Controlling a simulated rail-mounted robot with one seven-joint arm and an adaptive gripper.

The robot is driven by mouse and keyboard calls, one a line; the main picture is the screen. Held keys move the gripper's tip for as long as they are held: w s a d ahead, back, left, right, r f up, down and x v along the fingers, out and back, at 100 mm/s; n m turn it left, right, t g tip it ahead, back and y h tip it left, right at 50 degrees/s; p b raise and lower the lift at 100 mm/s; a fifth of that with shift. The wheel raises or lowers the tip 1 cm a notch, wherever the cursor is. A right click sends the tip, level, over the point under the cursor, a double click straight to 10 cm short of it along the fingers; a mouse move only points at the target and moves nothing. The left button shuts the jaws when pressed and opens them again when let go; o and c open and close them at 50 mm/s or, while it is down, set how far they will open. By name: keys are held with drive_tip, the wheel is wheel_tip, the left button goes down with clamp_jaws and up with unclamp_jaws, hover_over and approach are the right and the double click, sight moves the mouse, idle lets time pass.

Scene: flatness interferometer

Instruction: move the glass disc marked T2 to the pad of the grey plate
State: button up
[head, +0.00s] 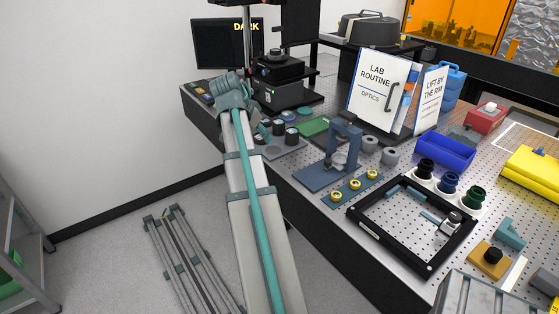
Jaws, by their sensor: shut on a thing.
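My arm reaches from the bottom up to the table's left part. My gripper (263,134) is small and partly hidden beside my arm, low over the grey plate (292,148). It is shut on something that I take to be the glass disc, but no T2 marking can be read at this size. The grey plate lies flat on the perforated table, its left side hidden by my arm. Dark round pieces (291,134) stand at its back edge. I cannot make out the pad clearly, nor whether the held thing touches the plate.
A blue-grey stand (343,150) is right of the plate, with a strip of yellow-ringed parts (355,184) before it. A black instrument (277,78) stands behind. A green board (314,127) lies between. A black frame (431,265) fills the front right.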

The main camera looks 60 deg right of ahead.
drive_tip(key=shift+s, duration=0.15)
drive_tip(key=shift+d, duration=0.35)
drive_tip(key=w+d+f+p, duration=0.2)
drive_tip(key=w+d+f, duration=0.2)
drive_tip(key=d, duration=0.4)
drive_tip(key=p, duration=0.2)
hover_over(274, 150)
drive_tip(key=a, duration=0.2)
wheel_tip(274, 150, down, 4)
drive_tip(key=shift+a+f, duration=0.15)
drive_tip(key=shift+f, duration=0.05)
drive_tip(key=shift+w+d+f, duration=0.1)
drive_tip(key=shift+d+f, duration=0.3)
drive_tip(key=shift+f, duration=0.15)
drive_tip(key=shift+d+f, duration=0.1)
drive_tip(key=shift+f, duration=1.6)
drive_tip(key=shift+f, duration=0.1)
